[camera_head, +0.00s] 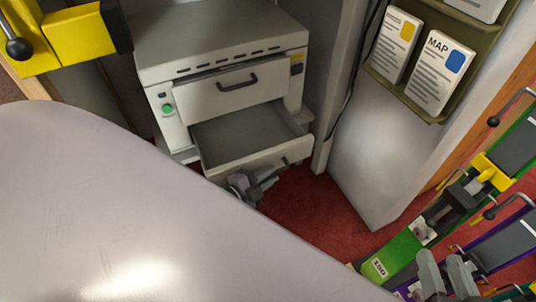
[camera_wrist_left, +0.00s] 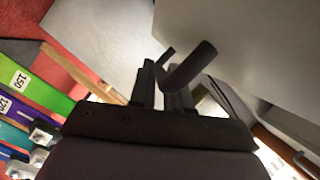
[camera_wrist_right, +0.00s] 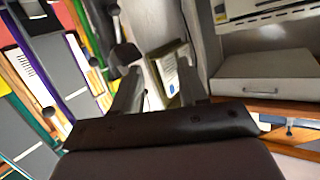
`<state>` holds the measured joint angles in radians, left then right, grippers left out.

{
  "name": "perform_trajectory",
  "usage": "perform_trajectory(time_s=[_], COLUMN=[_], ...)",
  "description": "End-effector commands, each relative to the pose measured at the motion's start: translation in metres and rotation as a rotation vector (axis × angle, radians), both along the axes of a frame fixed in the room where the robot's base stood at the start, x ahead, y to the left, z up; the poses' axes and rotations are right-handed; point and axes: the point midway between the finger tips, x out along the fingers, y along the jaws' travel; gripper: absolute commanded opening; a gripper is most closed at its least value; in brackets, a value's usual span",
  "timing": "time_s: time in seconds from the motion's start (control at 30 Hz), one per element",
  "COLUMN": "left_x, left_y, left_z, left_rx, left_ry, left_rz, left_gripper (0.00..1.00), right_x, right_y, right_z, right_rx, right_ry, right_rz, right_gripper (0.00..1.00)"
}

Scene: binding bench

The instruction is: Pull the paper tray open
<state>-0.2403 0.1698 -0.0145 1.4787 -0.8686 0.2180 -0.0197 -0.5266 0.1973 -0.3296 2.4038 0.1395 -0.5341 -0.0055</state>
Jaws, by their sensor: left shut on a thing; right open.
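The paper tray (camera_head: 222,167) is the lower drawer of a pale grey machine (camera_head: 215,45). It stands well out from the body, and its grey inside looks empty. My left gripper (camera_head: 262,184) is at the tray's front, shut on the dark tray handle. In the left wrist view the handle (camera_wrist_left: 192,64) is a dark bar between the fingers (camera_wrist_left: 163,88). The fingers hide part of it. My right gripper (camera_head: 447,276) is at the lower right of the head view, apart from the tray. In the right wrist view its fingers (camera_wrist_right: 158,92) are open and empty.
An upper drawer (camera_head: 228,95) with a dark handle is closed above the tray. A pale rounded surface (camera_head: 110,210) fills the lower left. A leaflet rack (camera_head: 432,110) hangs at the right. Green and purple bench machines (camera_head: 395,255) stand near my right gripper. Red floor (camera_head: 310,215) is clear between.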

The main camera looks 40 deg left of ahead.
Motion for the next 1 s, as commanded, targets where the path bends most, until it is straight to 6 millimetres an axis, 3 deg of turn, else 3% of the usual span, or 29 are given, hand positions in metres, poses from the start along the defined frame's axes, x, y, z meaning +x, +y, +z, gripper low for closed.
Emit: perform_trajectory(time_s=[0.13, 0.17, 0.2, 0.57, 1.0], left_x=[0.000, 0.000, 0.000, -0.003, -0.059], left_y=[-0.001, -0.001, -0.001, 0.000, 0.011], left_z=[0.000, 0.000, 0.000, 0.001, 0.014], left_rx=[0.000, 0.000, 0.000, -0.001, -0.001], left_ry=[0.000, 0.000, 0.000, 0.001, 0.002], left_rz=[-0.001, -0.001, -0.001, 0.000, 0.001], left_gripper=[0.00, 0.27, 0.38, 0.38, 0.38], right_x=[0.000, 0.000, 0.000, -0.001, 0.000], right_y=[0.000, 0.000, 0.000, 0.000, 0.011], right_z=[0.000, 0.000, 0.000, 0.001, -0.001], right_rx=[0.000, 0.000, 0.000, 0.003, 0.065], right_ry=[0.000, 0.000, 0.000, 0.001, 0.097], right_rz=[0.000, -0.001, -0.001, -0.001, 0.020], right_gripper=[0.43, 0.43, 0.43, 0.43, 0.43])
